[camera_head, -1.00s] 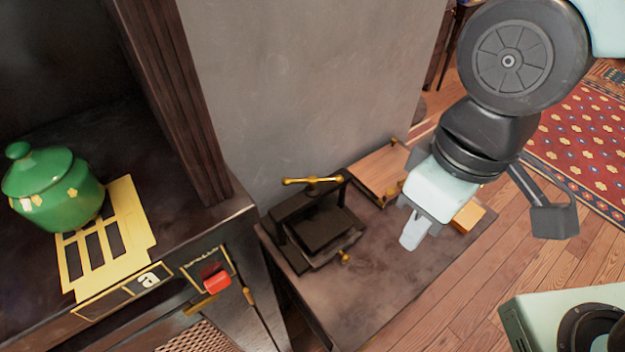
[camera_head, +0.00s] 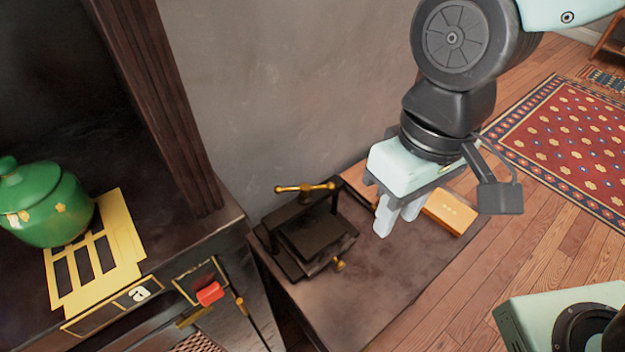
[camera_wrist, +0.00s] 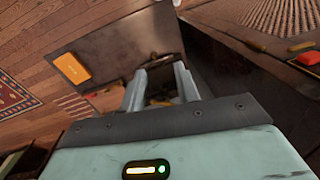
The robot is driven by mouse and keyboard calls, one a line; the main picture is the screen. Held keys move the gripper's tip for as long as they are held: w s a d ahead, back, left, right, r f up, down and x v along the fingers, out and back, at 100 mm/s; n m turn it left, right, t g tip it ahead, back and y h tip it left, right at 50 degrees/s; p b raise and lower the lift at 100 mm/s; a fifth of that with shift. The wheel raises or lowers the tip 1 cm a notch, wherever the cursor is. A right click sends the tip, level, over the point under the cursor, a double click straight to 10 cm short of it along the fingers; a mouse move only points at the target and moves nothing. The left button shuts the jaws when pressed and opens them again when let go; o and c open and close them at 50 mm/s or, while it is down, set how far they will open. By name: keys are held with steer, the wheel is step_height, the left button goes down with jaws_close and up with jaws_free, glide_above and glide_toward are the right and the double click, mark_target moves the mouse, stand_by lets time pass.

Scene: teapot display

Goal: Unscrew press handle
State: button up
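The black press (camera_head: 312,237) stands on the low dark table, against the grey wall. Its brass T-shaped handle (camera_head: 305,188) lies across the top, and a small brass knob (camera_head: 339,264) sits at its front. My gripper (camera_head: 396,226) hangs above the table to the right of the press, apart from it, with the fingers pointing down. The two pale fingers stand apart with nothing seen between them. In the wrist view my gripper (camera_wrist: 160,88) also shows two separated fingers, with part of the press dimly visible between and beyond them.
At left, a taller dark cabinet bears a green lidded pot (camera_head: 45,205) and a yellow grid plate (camera_head: 120,262). A red switch (camera_head: 209,293) is on its front.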

steer(key=w+a+m+g, duration=0.1)
steer(key=w+a+m, duration=0.3)
steer(key=w+m, duration=0.35)
steer(key=m, duration=1.6)
glide_toward(305, 190)
step_height(305, 190, up, 4)
steer(key=w+d, duration=0.2)
steer(key=w, duration=0.1)
steer(key=shift+g+h, duration=0.4)
steer(key=s+f+p, duration=0.1)
steer(key=f, duration=0.3)
steer(key=f+p, duration=0.1)
steer(key=f, duration=0.3)
steer(key=s+f, duration=0.1)
steer(key=f, duration=0.3)
steer(key=shift+s+p, duration=0.3)
steer(key=shift+p, duration=0.1)
jaws_close()
